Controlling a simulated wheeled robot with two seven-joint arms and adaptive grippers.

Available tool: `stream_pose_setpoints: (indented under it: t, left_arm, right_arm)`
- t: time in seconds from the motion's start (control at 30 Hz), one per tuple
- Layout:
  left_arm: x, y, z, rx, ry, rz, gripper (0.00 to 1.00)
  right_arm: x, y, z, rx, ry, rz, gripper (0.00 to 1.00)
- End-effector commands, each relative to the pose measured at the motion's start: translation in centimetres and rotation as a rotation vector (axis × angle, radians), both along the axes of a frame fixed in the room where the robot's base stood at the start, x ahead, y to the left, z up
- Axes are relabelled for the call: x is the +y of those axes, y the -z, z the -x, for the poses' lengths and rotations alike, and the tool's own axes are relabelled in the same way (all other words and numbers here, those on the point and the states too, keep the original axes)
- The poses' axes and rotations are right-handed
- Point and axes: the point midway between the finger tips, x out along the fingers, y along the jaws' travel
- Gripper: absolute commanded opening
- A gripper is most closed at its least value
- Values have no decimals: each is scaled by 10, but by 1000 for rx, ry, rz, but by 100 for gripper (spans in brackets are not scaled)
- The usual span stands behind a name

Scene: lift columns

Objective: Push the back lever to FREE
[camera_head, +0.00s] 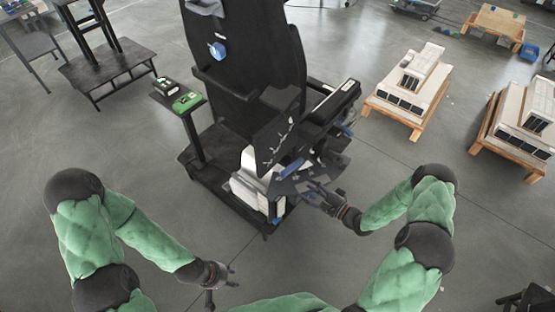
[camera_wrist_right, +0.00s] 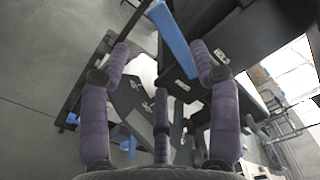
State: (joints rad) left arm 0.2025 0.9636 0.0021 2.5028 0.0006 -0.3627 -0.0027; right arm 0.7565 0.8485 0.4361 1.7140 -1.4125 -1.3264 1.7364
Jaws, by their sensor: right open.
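A black lift column unit (camera_head: 245,65) stands in the middle of the head view. Blue parts on its lower right include a slanted blue bar (camera_head: 291,168), which also seems to show between the fingers in the right wrist view (camera_wrist_right: 172,38). I cannot tell which is the back lever, and no FREE label is readable. My right gripper (camera_head: 312,192) is open beside the unit's lower right; its fingers (camera_wrist_right: 161,56) are spread and empty. My left gripper (camera_head: 217,291) is open and empty, low over the floor.
A small side stand (camera_head: 178,98) with a green item is left of the column. Pallets with white boxes (camera_head: 412,82) stand at the right, and a dark table (camera_head: 107,72) at the back left. The floor between my arms and the unit is clear.

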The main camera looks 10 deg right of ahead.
Motion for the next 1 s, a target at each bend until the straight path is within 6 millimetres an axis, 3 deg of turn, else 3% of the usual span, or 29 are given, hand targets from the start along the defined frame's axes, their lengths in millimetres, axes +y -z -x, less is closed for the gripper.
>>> stream_pose_setpoints:
  t: [0.17, 0.7, 1.0]
  left_arm:
    - [0, 1, 1, 2, 1, 0, 40]
    - [0, 11, 1, 1, 0, 0, 40]
    - [0, 11, 1, 1, 0, 0, 40]
  right_arm:
    - [6, -2, -6, -2, -11, -18, 62]
    - [58, -1, -73, -2, -10, -14, 62]
    - [66, -2, -84, 0, -8, -15, 62]
